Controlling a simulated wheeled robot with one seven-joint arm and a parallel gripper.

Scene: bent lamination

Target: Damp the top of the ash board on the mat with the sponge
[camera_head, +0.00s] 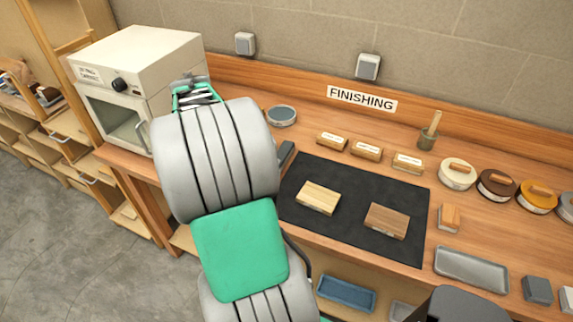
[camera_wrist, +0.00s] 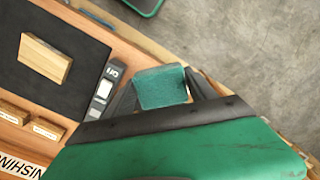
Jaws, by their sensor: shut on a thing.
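The ash board, a pale wood block (camera_head: 318,197), lies flat on the left part of the dark mat (camera_head: 333,237). It also shows at the upper left of the wrist view (camera_wrist: 45,58), on the mat (camera_wrist: 78,38). My gripper (camera_wrist: 160,80) is shut on a teal sponge (camera_wrist: 162,92), with a dark finger on each side of it. The sponge is apart from the ash board, off the mat's edge. I cannot tell whether the sponge is wet.
A brown board (camera_head: 387,220) lies right of the ash board. A dark device marked OFF (camera_wrist: 104,92) sits beside the mat. Several small labelled blocks (camera_head: 366,151) stand behind the mat. Round tins (camera_head: 457,176) and a grey tray (camera_head: 470,268) are at right. A white oven-like cabinet (camera_head: 140,75) stands left.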

